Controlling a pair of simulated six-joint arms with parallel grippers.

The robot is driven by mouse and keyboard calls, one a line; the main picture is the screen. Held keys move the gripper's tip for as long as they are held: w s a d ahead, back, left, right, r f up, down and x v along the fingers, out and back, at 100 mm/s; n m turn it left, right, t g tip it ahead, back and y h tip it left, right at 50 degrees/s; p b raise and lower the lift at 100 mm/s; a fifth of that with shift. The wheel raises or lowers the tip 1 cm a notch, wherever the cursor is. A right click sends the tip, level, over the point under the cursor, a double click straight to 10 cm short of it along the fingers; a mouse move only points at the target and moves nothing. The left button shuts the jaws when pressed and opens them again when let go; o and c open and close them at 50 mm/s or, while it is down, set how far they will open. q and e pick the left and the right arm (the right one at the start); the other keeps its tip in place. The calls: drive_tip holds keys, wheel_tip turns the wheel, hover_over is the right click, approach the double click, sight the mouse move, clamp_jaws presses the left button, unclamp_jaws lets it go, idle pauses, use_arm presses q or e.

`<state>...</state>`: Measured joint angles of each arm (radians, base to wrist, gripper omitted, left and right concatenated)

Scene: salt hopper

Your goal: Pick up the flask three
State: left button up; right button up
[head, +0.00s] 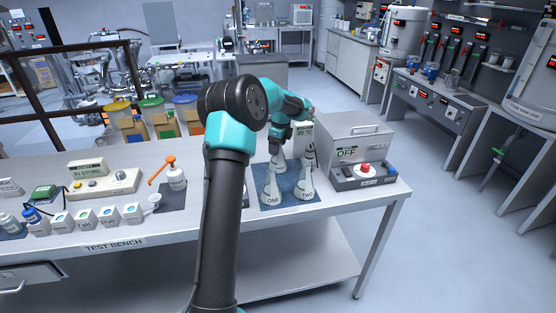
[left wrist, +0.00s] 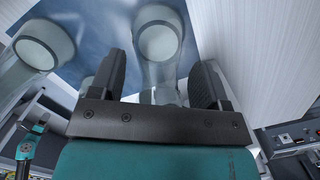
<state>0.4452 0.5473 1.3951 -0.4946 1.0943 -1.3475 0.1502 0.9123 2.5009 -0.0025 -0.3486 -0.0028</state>
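Three clear conical flasks stand on a dark blue mat (head: 257,199) in the head view. Flask one (head: 270,192) is front left and flask two (head: 305,188) front right. Flask three (head: 279,163) stands behind them; its upper part is partly hidden by my left gripper (head: 276,149), which points down over it. In the left wrist view my left gripper (left wrist: 160,90) has its two dark fingers apart, with a glass flask (left wrist: 160,65) between them. I see a gap at each side of the glass. Another flask (left wrist: 35,52) is at the upper left. My right gripper is not in view.
A grey box (head: 350,138) marked OFF, with a red-button panel (head: 366,170), stands right of the flasks. An orange-topped bottle (head: 175,177) and several small labelled containers (head: 105,215) are on the left. The bench (head: 345,200) is clear along its front right edge.

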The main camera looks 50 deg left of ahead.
use_arm(q)
clamp_jaws()
idle(0.5)
drive_tip(key=shift+r, duration=0.15)
wheel_tip(320, 180, up, 10)
drive_tip(key=shift+f, duration=0.1)
idle(0.4)
idle(0.3)
